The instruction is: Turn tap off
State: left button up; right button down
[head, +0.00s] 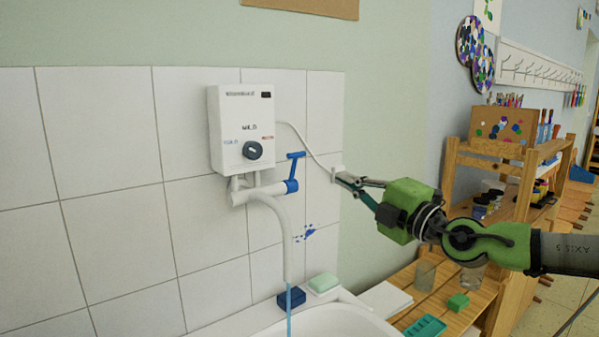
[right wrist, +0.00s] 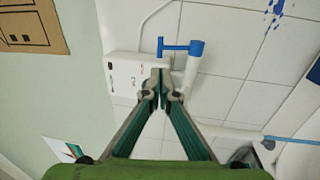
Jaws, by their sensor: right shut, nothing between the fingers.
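The tap hangs under a white water heater (head: 228,145) on the tiled wall. Its blue lever handle (head: 292,180) sits at the right end of the tap body, with the top bar sticking up. The white spout (head: 286,240) curves down, and a blue stream of water (head: 289,312) runs from it. My right gripper (head: 340,178) is shut and empty, to the right of the handle and apart from it in the head view. In the right wrist view the closed fingertips (right wrist: 161,86) appear just beside the blue handle (right wrist: 183,47). My left gripper is not in view.
A white sink (head: 335,322) lies below the spout, with a blue sponge (head: 291,298) and a green soap block (head: 323,283) on its back edge. A wooden shelf (head: 450,185) with art supplies stands at the right. The wall left of the heater is clear.

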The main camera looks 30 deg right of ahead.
jog(key=p, duration=1.1)
send_near(299, 156)
jog(key=w+r, duration=0.1)
jog(key=w, duration=0.1)
jog(key=w+p, duration=0.4)
jog(key=shift+w+a+r, duration=0.1)
jog(key=shift+a+r, duration=0.1)
jog(key=shift+a, duration=0.1)
jog(key=shift+w+f, duration=0.1)
jog(key=shift+w, duration=0.3)
